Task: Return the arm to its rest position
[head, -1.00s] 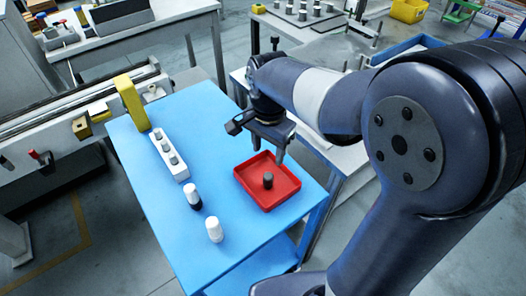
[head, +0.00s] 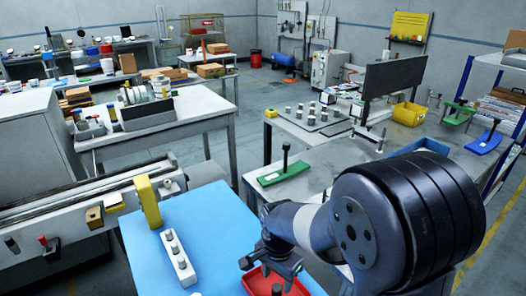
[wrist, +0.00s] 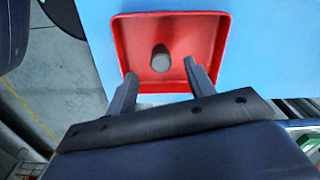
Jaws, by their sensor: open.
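My gripper (wrist: 160,82) is open and empty in the wrist view, with its two fingers apart over the near edge of the red tray (wrist: 218,40). A dark grey cylinder (wrist: 160,60) stands inside the tray, beyond the fingertips and apart from them. In the head view my gripper (head: 278,268) hangs at the bottom, above the red tray (head: 255,283). The grey cylinder (head: 277,289) shows only partly there, at the lower frame edge. The tray rests on the blue table (head: 205,215).
A white block with grey pegs (head: 178,258) and a yellow post (head: 147,203) stand on the blue table's left side. A conveyor (head: 75,205) runs along the left. A grey bench (head: 315,160) with a green stand (head: 284,172) lies behind my arm.

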